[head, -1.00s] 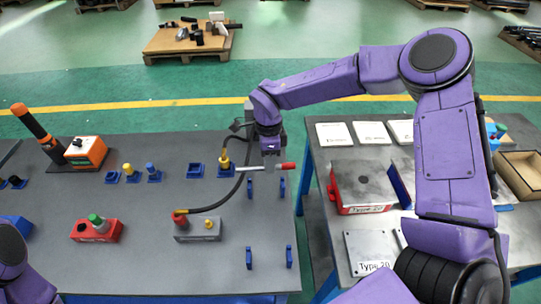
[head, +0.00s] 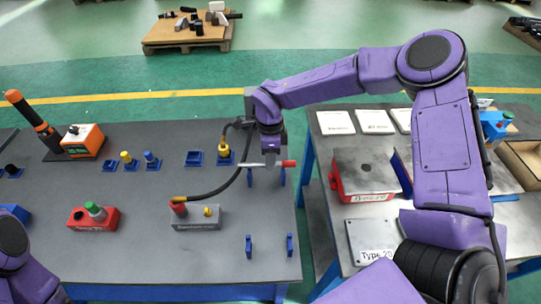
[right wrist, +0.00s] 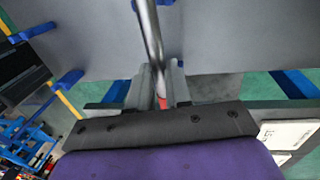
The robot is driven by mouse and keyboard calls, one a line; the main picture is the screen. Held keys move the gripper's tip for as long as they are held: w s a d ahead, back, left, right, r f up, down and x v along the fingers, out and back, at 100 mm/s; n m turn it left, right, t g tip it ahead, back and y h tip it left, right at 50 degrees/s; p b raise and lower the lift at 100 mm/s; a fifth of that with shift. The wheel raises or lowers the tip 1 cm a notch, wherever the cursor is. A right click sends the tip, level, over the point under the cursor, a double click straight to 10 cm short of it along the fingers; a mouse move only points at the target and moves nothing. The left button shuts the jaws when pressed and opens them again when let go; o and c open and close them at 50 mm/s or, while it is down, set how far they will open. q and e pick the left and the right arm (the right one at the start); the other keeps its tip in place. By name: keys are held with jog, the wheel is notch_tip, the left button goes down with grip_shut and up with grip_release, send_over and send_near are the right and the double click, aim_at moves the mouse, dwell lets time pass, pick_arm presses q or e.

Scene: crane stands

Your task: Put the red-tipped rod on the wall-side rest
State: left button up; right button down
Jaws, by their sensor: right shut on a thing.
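My right gripper (head: 270,161) is shut on the red-tipped rod (head: 257,165), near its red end (head: 289,164). The rod is held roughly level, the red end toward the right. In the right wrist view the rod (right wrist: 151,40) runs up from between the fingers (right wrist: 158,88). Two blue-post rests stand near the table's right edge: a far one (head: 282,178) and a near one (head: 289,245), which is empty. The rod is over the far rest; I cannot tell if it touches. My left gripper is out of view.
A red block (head: 80,220) sits farther left. A second table with a red box (head: 370,174) stands right, across a gap.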

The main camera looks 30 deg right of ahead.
jog(key=shift+f, duration=0.5)
jog(key=shift+f+b, duration=0.7)
jog(key=shift+f, duration=0.35)
dwell(0.4)
jog(key=c, duration=1)
grip_release()
jog(key=r+p, duration=0.4)
jog(key=r, duration=0.1)
jog(key=shift+w+d, duration=0.15)
jog(key=shift+w, duration=0.15)
